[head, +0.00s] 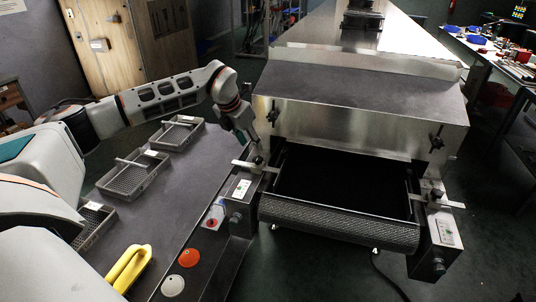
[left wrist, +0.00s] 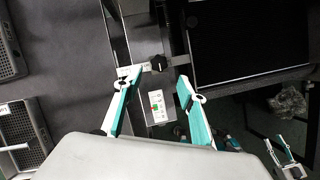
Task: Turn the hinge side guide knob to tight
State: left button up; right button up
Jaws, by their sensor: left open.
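My left gripper (head: 250,146) reaches down over the left end of the dryer's infeed. It is open, and its white and teal fingers (left wrist: 158,80) stand apart in the left wrist view. A small black knob (left wrist: 157,64) on the pale metal guide bracket (left wrist: 178,60) shows near the fingertips, in line with the gap; whether it is between them I cannot tell. In the head view the gripper partly hides this knob. A similar right-hand guide knob (head: 436,194) sits on its own bracket. My right gripper (left wrist: 276,143) shows small in the left wrist view, fingers apart.
The dryer hood (head: 360,115) with dark star knobs (head: 437,139) rises just behind. The mesh belt (head: 340,228) lies between the brackets. A control label (head: 242,188) is below the left bracket. Wire trays (head: 133,178) and a yellow object (head: 128,268) lie on the left table.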

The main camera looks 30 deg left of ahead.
aim_at(257, 158)
pick_arm(q)
jog(key=x, duration=0.7)
jog(key=shift+w+a+f, duration=0.1)
jog(key=shift+w+f, duration=0.05)
jog(key=shift+f, duration=0.2)
jog(key=c, duration=1.1)
